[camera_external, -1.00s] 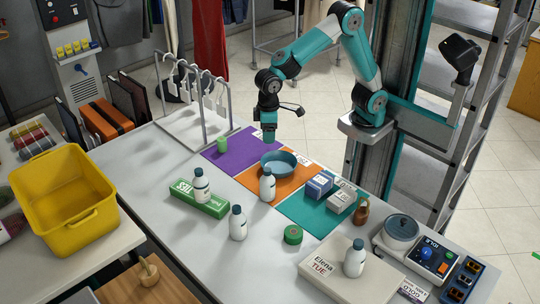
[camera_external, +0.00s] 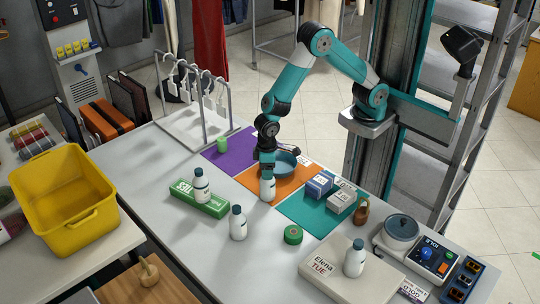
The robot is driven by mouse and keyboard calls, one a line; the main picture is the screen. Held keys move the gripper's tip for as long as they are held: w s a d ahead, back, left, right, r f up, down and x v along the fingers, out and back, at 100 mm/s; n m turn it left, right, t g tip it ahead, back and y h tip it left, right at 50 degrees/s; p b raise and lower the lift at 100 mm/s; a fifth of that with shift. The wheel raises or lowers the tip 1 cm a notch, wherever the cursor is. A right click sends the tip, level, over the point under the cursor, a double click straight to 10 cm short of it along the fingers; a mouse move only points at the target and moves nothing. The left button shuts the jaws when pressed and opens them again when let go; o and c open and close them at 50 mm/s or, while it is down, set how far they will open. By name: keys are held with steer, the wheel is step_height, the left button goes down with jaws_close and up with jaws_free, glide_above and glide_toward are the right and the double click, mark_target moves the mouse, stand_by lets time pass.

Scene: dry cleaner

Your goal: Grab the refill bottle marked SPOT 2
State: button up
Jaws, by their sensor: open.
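Several white bottles with dark caps are in view, and their labels are too small to read, so I cannot tell which is SPOT 2. One bottle (camera_external: 268,190) stands at the front edge of the orange mat. My gripper (camera_external: 267,175) is open, pointing down right at its top, and hides its cap. I cannot tell whether the fingers touch it. Another bottle (camera_external: 201,187) stands on a green box (camera_external: 213,207), one (camera_external: 238,226) stands on the bare table, and one (camera_external: 354,261) stands on the white box marked Elena TUE.
A blue-grey bowl (camera_external: 285,163) on the orange mat (camera_external: 252,182) is close behind my gripper. Small boxes (camera_external: 320,184) and a brown bottle (camera_external: 361,213) are to the right. A green round tin (camera_external: 293,235) lies in front. The table's left part is clear.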

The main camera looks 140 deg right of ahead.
steer(key=shift+f, duration=0.85)
jaws_close()
steer(key=shift+r, duration=0.15)
